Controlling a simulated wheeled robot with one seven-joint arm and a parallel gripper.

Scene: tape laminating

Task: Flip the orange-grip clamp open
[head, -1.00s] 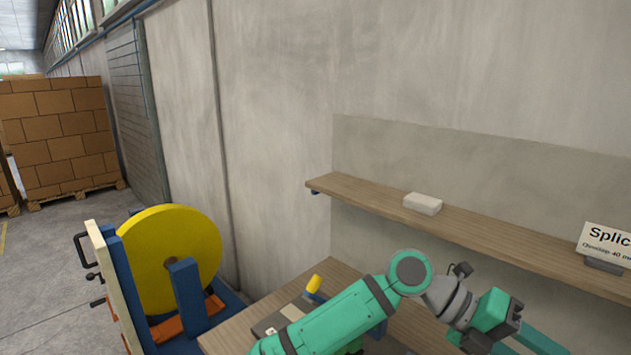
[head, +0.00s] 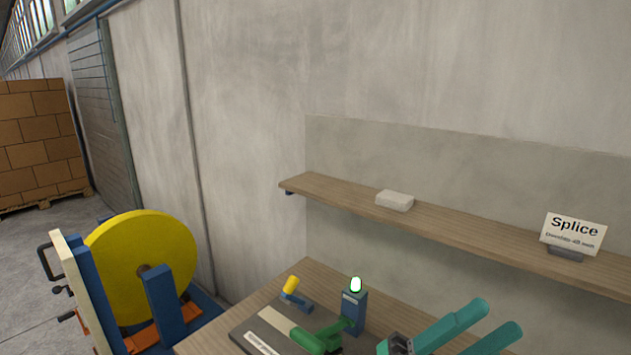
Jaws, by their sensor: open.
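My gripper (head: 497,318) shows at the bottom right of the head view. Its two teal fingers are apart with nothing between them, and they point up and to the right. A green lever-like part (head: 318,341) lies nearer, partly cut off by the frame's bottom edge.
A blue post with a lit green lamp (head: 355,286) stands between the yellow-grip clamp and my gripper. A wooden shelf (head: 470,225) holds a white block (head: 395,200) and a Splice sign (head: 573,234). A yellow reel (head: 150,262) stands left of the bench (head: 312,268).

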